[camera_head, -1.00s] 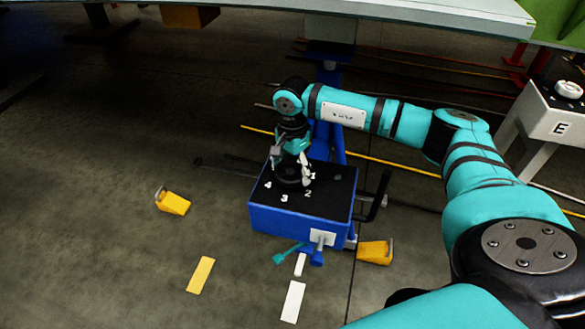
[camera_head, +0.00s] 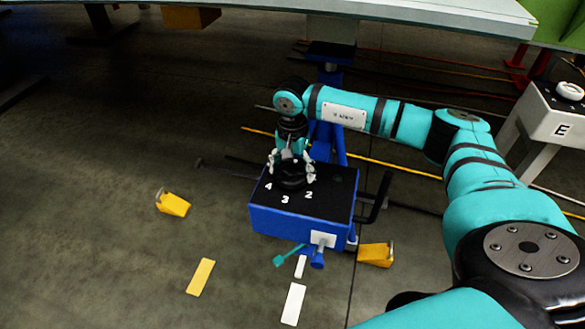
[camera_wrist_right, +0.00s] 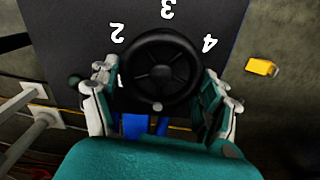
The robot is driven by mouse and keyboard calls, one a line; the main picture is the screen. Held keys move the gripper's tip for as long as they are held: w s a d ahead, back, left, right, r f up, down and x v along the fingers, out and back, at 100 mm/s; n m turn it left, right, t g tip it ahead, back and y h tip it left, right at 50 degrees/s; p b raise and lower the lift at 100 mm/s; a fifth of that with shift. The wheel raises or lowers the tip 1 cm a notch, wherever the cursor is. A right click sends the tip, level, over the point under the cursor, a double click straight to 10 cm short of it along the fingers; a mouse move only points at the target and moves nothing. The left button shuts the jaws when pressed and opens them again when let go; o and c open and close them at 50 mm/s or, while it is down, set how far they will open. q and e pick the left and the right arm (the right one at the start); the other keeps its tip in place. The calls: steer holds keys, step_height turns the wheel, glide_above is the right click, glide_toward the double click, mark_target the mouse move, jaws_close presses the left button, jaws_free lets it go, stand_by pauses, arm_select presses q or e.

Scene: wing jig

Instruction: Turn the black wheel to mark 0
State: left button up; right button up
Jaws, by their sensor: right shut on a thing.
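The black wheel (camera_head: 290,178) sits on the black top of a blue box (camera_head: 300,221), ringed by white numbers. It also shows in the right wrist view (camera_wrist_right: 157,70), with a pale dot on its rim at the side nearest my wrist. Marks 2, 3 and 4 are clear; mark 1 (camera_wrist_right: 120,82) is partly covered by a finger. I cannot see mark 0. My right gripper (camera_head: 291,168) points down over the wheel, its fingers on opposite sides of the rim and shut on it. My left gripper is not in view.
A black handle (camera_head: 378,197) stands at the box's right side. Yellow blocks (camera_head: 173,203) (camera_head: 375,254) lie on the floor on both sides. A white stand marked E (camera_head: 556,122) is at the right. A large pale panel (camera_head: 400,14) spans the top.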

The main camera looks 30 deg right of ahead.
mark_target(292, 170)
steer(key=o, duration=1.1)
steer(key=shift+r, duration=0.1)
step_height(292, 170, up, 12)
